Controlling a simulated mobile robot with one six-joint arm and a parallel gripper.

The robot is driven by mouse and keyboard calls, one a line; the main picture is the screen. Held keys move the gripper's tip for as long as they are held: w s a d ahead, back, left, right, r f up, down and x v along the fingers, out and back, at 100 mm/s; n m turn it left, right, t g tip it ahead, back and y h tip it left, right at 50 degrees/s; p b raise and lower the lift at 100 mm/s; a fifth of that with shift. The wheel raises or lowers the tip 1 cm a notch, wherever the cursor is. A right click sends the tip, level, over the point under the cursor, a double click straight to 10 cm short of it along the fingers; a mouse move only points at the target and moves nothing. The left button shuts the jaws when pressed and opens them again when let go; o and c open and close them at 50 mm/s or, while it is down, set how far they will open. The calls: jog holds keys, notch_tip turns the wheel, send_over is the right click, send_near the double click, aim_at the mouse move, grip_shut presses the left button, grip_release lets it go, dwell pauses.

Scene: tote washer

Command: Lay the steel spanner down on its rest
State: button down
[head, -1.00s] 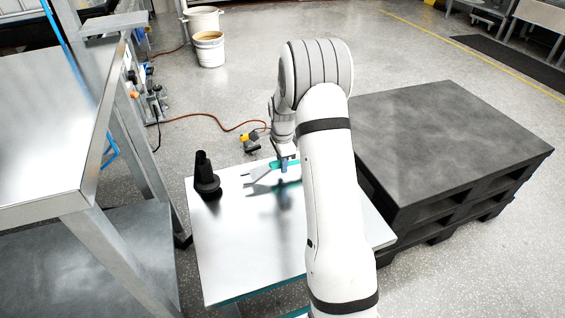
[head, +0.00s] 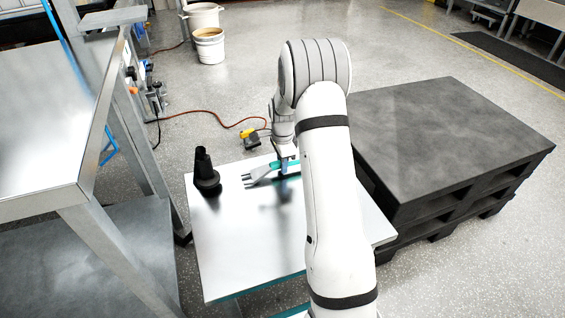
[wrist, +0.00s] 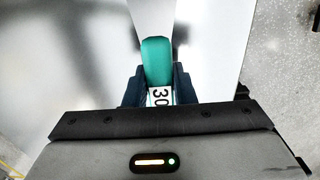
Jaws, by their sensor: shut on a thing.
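The steel spanner (head: 259,174) has a grey open-ended head pointing left and a teal handle. My gripper (head: 286,168) is shut on the handle and holds it close above the far part of the light metal table top (head: 235,250). In the wrist view, the teal handle (wrist: 156,62) stands between my gripper's dark fingers (wrist: 158,88), with a white label reading "30" near them. A shadow lies under the spanner. I cannot make out a separate rest; the spanner and my arm may hide it. Whether the head touches anything is unclear.
A black stepped cone-shaped holder (head: 206,175) stands on the table, left of the spanner. A dark pallet-like platform (head: 450,135) is at the right. A steel frame with shelves (head: 60,130) is at the left. The table's front left part is bare.

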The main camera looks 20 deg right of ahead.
jog(key=shift+f, duration=0.2)
jog(key=c, duration=0.6)
grip_release()
dwell(0.5)
jog(key=shift+r+p, duration=3.35)
jog(key=shift+r, duration=1.15)
